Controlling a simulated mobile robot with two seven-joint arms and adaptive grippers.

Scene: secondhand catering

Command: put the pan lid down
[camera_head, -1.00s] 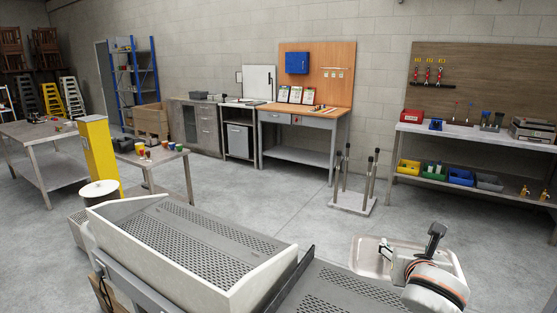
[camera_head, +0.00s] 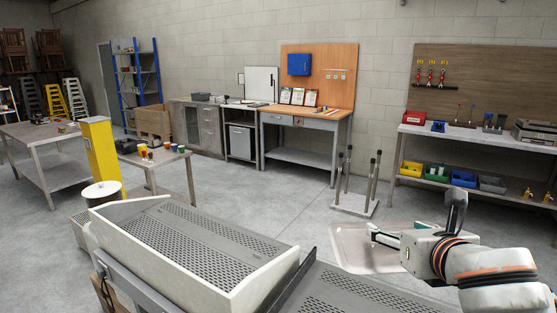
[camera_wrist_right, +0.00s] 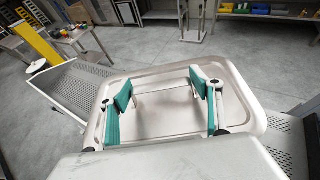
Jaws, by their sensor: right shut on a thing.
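The pan lid (camera_head: 350,248) is a pale grey metal, rectangular piece with rounded corners and a raised rim. It shows at the lower right in the head view, held out above the floor, and partly hidden by my right gripper (camera_head: 386,236). In the right wrist view the lid (camera_wrist_right: 165,125) fills the middle, beyond the green-padded fingers of my right gripper (camera_wrist_right: 162,88). The fingers stand apart, shut on the lid; the exact place of contact is hard to make out. My left gripper is not in view.
A workbench with a wooden back panel (camera_head: 318,70) stands by the far wall. A shelf bench (camera_head: 480,135) with coloured bins is at right. A stand with upright posts (camera_head: 355,204) is on the floor beyond the lid. A small table (camera_head: 160,160) with cups stands at left. Open floor lies between.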

